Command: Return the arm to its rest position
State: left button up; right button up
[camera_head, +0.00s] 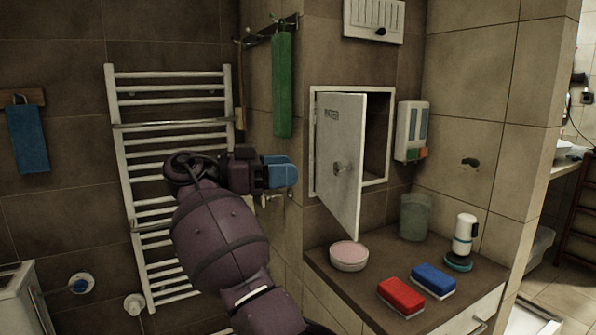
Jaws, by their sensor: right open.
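My right arm comes up from the bottom middle, its dark purple links bent at the elbow and wrist. My right gripper (291,174), with blue fingers, is raised and points right, in front of the tiled wall corner and left of the open cabinet door. Its jaws are open, and I see nothing held in them. The fingers show side-on, so the gap between them is hard to make out. My left gripper is not in view.
The white cabinet door (339,165) stands open just right of the gripper. A towel radiator (128,170) is behind my arm. A green cloth (282,85) hangs above. The counter (392,265) holds a bowl (349,256), red sponge (401,297), blue sponge (433,280) and white bottle (463,238).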

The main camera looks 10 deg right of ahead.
jog(key=shift+a, duration=0.1)
dwell(0.3)
